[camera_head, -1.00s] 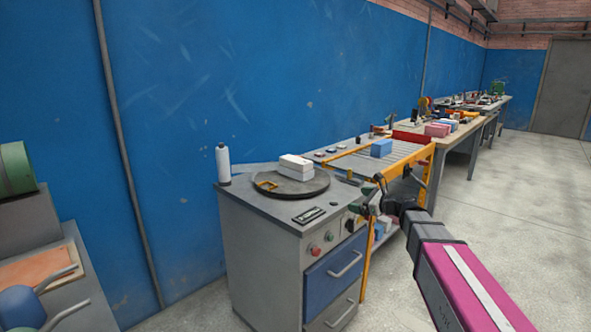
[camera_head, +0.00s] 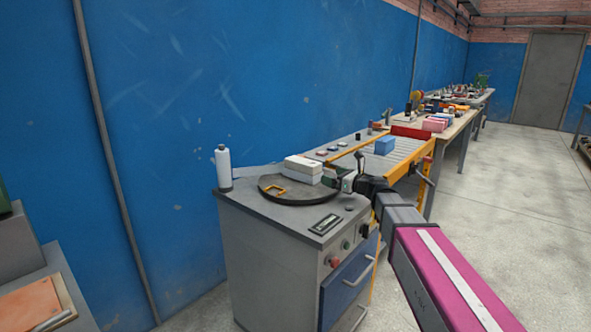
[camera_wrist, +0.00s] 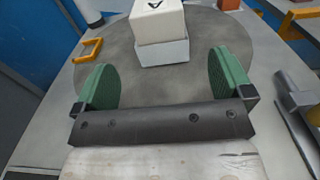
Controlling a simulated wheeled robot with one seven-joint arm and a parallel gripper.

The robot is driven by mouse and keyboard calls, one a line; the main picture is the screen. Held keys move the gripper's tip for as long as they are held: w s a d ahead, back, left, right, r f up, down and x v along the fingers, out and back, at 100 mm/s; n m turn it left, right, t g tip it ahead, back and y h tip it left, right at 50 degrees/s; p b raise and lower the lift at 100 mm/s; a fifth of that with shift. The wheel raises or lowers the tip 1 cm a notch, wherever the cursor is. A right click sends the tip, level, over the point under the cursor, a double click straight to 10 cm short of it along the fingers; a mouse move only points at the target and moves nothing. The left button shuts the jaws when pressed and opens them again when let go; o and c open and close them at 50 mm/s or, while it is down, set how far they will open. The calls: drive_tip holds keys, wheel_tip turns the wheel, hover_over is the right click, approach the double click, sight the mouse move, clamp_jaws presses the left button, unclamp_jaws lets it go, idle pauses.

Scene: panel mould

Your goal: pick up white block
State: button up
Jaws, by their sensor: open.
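A white block (camera_head: 303,163) with a dark mark on its face lies on top of a light grey block (camera_head: 303,177). Both stand on a round dark turntable (camera_head: 270,191) on the cabinet top. In the wrist view the white block (camera_wrist: 157,20) and the grey block (camera_wrist: 163,52) are ahead of my gripper (camera_wrist: 165,82). The green finger pads are open, with only the turntable between them. In the head view my gripper (camera_head: 337,178) is at the right edge of the turntable, close to the blocks and partly hidden by my arm.
A white bottle (camera_head: 223,167) stands at the cabinet's back left. A small orange frame (camera_head: 273,188) lies on the turntable. A roller conveyor with a blue block (camera_head: 385,145) is behind to the right. A hammer-like tool (camera_wrist: 298,95) lies right of my gripper.

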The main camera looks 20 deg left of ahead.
sight(318, 171)
drive_tip(key=x, duration=0.5)
drive_tip(key=shift+w+a, duration=0.1)
drive_tip(key=shift+w, duration=0.05)
drive_tip(key=shift+x, duration=2.75)
drive_tip(key=shift+r, duration=0.25)
drive_tip(key=c, duration=1.4)
